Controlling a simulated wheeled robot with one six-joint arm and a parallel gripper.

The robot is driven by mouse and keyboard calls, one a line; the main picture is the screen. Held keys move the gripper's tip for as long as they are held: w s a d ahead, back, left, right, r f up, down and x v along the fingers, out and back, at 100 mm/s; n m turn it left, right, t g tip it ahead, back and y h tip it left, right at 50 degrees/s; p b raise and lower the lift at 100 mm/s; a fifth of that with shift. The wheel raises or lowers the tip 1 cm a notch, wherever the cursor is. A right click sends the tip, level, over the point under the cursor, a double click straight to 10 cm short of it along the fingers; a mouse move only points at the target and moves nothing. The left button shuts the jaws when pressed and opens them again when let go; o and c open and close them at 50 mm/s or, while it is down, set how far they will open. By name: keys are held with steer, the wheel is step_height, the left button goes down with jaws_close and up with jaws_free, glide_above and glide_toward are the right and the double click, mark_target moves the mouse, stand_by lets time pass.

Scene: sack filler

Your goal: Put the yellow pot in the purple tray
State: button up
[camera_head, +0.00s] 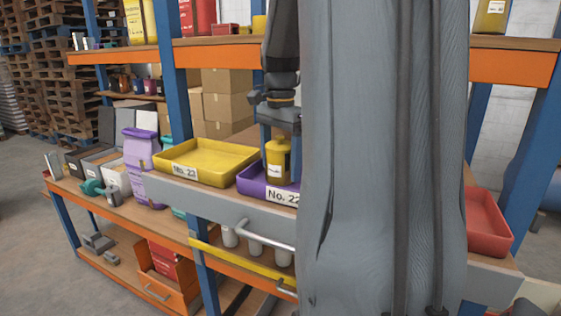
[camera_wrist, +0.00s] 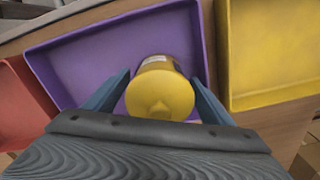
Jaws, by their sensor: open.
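The yellow pot (camera_head: 278,160) stands upright in the purple tray (camera_head: 250,184), which carries a "No. 22" label. In the wrist view the yellow pot (camera_wrist: 160,92) is between the two fingers, inside the outline of the purple tray (camera_wrist: 95,57). My gripper (camera_head: 280,140) points down over the pot, with a finger on each side. It is open in the wrist view (camera_wrist: 158,88), and small gaps seem to show beside the pot. My arm hides the right part of the tray in the head view.
A yellow tray (camera_head: 205,176) labelled "No. 23" stands left of the purple tray. A red tray (camera_head: 486,222) is to the right, beyond my column. An upper shelf (camera_head: 215,53) runs above the workbench. A purple sack (camera_head: 140,160) and grey bins stand at the left.

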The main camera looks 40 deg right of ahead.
step_height(320, 180, up, 12)
steer(key=b, duration=0.3)
steer(key=shift+r, duration=0.15)
stand_by(0.5)
